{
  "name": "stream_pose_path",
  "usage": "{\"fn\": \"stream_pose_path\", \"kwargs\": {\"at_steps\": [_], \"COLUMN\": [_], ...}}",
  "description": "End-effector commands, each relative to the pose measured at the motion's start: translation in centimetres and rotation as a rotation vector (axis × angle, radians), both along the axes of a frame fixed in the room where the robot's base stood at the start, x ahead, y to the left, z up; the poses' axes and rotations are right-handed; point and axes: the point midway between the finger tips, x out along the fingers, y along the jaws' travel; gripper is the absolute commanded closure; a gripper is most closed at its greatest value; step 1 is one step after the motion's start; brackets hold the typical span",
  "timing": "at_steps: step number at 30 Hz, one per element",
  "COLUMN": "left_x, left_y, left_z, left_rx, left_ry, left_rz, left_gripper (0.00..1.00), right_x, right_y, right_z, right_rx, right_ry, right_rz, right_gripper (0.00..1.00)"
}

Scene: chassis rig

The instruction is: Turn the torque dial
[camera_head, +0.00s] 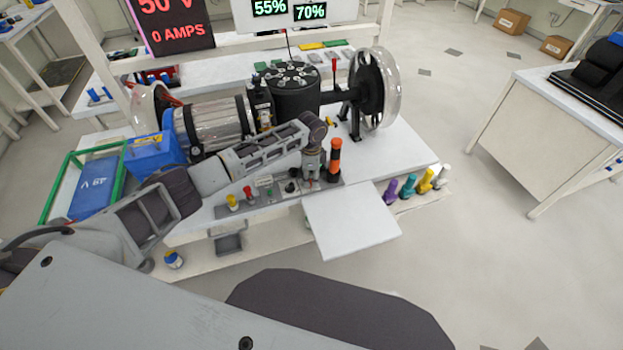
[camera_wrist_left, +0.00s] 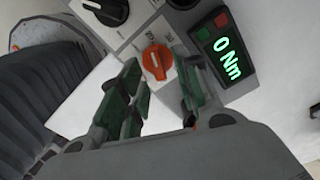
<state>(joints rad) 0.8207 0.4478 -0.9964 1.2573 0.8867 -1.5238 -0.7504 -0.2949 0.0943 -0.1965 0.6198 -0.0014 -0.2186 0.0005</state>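The orange-red torque dial (camera_wrist_left: 157,61) shows in the left wrist view on a light grey panel, with a pale scale around it. A small display (camera_wrist_left: 228,56) beside it reads 0 Nm in green. My left gripper (camera_wrist_left: 158,78) is open, its two green-padded fingers apart on either side of the dial's near edge. I cannot tell whether they touch it. In the head view my left gripper (camera_head: 312,172) points down at the front panel and I cannot make out the dial there. My right gripper is not in view.
A black knob (camera_wrist_left: 106,10) sits beside the dial. An orange and black handle (camera_head: 334,160) stands close right of the gripper. The motor and wheel assembly (camera_head: 292,92) stands behind. A white board (camera_head: 352,222) juts out in front. Coloured bottles (camera_head: 408,187) stand at the right.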

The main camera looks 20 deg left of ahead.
Motion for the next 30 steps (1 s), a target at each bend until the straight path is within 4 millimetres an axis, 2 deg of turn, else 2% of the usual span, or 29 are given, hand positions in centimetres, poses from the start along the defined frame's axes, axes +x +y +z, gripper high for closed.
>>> {"fn": "stream_pose_path", "kwargs": {"at_steps": [6, 14, 22, 30], "left_x": [-0.02, -0.03, -0.03, -0.03], "left_y": [0.01, -0.01, -0.02, -0.02], "left_z": [-0.91, -0.95, -0.92, -0.9], "left_rx": [0.0, 0.0, 0.0, 0.0], "left_ry": [0.0, 0.0, 0.0, 0.0], "left_rz": [0.0, -0.001, -0.001, -0.005], "left_gripper": [0.67, 0.67, 1.0, 1.0], "right_x": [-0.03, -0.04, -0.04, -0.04], "right_y": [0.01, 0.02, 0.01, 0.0], "right_z": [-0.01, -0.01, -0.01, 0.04], "right_rx": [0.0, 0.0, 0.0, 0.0], "right_ry": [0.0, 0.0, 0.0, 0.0], "right_rz": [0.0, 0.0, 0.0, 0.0], "right_gripper": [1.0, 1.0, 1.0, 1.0]}}
